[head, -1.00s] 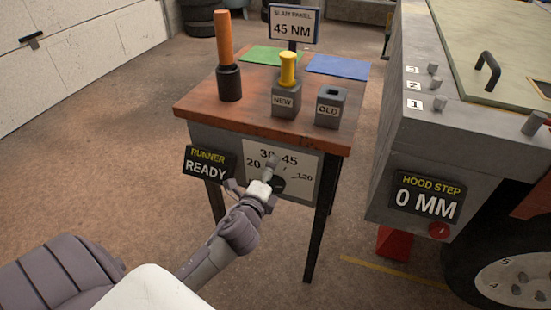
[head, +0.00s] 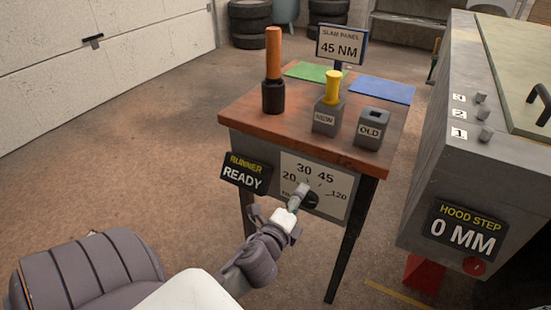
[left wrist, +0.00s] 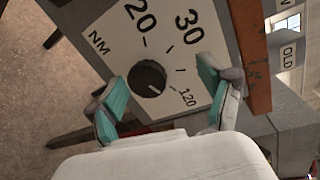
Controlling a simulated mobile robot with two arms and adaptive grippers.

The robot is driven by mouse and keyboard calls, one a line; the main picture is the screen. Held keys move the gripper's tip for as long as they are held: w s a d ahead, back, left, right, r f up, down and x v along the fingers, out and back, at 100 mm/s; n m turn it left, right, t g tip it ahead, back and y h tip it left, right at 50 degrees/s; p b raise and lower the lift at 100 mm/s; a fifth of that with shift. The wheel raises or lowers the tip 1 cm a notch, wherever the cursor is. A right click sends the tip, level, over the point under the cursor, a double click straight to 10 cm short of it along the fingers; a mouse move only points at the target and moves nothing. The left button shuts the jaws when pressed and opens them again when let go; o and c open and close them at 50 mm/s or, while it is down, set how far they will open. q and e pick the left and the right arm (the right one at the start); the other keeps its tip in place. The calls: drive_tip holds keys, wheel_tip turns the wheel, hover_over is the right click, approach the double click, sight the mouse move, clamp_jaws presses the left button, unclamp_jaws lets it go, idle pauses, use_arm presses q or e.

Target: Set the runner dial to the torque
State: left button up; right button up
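The runner dial is a round black knob (left wrist: 149,79) on a pale panel (left wrist: 112,45) marked NM, 20, 30 and 120. The head view also shows 45 on it. A small light mark shows on the knob, but I cannot tell which number it points to. The sign (head: 341,46) on the bench reads SLAM PANEL 45 NM. My left gripper (left wrist: 158,88) is open in front of the panel, its teal-padded fingers apart on either side of the knob with visible gaps. In the head view it partly covers the knob (head: 312,201). My right gripper is out of view.
The wooden bench top (head: 245,108) holds an orange-handled tool (head: 273,75), a NEW block (head: 327,117) with a yellow piece, and an OLD block (head: 372,130). A RUNNER READY display (head: 245,174) hangs left of the dial. A grey cabinet (head: 440,165) stands at right.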

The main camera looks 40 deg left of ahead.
use_arm(q)
drive_tip(key=f+b+v, duration=0.1)
drive_tip(key=b+v, duration=0.1)
drive_tip(key=v, duration=0.9)
drive_tip(key=shift+a, duration=0.3)
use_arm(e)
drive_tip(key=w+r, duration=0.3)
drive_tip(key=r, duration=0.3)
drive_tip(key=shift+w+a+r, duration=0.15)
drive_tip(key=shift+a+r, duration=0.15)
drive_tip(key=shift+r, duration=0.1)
use_arm(q)
drive_tip(key=shift+s+f, duration=0.1)
drive_tip(key=shift+f, duration=0.05)
